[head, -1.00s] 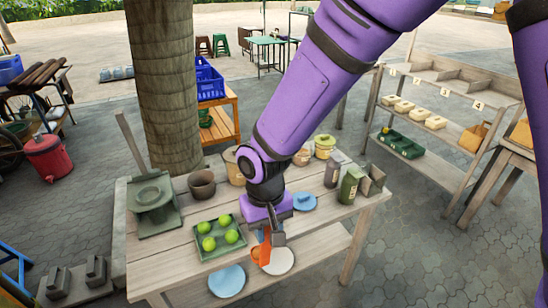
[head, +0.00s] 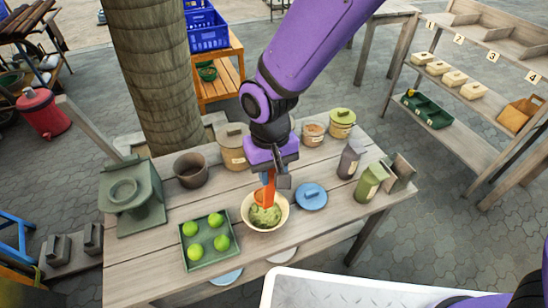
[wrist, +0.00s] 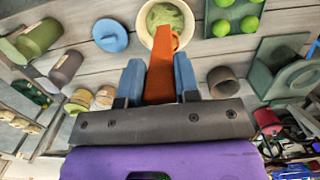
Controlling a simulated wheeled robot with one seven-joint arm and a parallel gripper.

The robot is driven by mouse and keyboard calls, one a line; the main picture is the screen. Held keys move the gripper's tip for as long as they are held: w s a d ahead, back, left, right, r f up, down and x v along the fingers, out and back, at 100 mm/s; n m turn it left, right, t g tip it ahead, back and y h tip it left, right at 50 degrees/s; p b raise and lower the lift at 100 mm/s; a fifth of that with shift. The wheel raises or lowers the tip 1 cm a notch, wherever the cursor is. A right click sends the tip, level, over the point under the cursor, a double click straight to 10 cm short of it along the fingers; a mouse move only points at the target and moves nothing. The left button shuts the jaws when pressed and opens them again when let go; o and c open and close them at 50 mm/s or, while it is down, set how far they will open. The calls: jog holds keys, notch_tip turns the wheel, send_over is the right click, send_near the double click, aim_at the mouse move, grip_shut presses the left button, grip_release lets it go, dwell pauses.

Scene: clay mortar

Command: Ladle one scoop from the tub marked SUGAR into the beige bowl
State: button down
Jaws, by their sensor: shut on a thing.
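The beige bowl (head: 248,221) stands on the table between the green tray and a blue lid, with pale green contents. It also shows in the wrist view (wrist: 145,24). My gripper (head: 269,177) is above it, shut on the orange ladle (head: 270,190), which points down into the bowl opening. In the wrist view the blue fingers of my gripper (wrist: 159,80) flank the ladle (wrist: 161,65). Whether the ladle's scoop holds anything is unclear. Lidded tubs stand at the back: a tan one (head: 233,153), a smaller one (head: 313,134), a green-lidded one (head: 341,126). I cannot read which is marked SUGAR.
The green tray (head: 197,262) with several green balls is left of the bowl. The blue lid (head: 311,196) lies to its right. A dark pot (head: 190,170), a grey canister (head: 350,160) and a green canister (head: 370,182) stand nearby. A tree trunk (head: 155,80) rises behind.

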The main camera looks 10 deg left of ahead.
jog(key=w+d+f+g+y, duration=0.7)
jog(key=d+f+y, duration=0.4)
jog(key=d, duration=0.2)
jog(key=shift+w+d+n+g, duration=0.3)
jog(key=shift+w+d, duration=0.1)
jog(key=shift+w, duration=0.35)
dwell(1.0)
jog(key=shift+f+y, duration=0.1)
jog(key=shift+y, duration=0.2)
dwell(0.3)
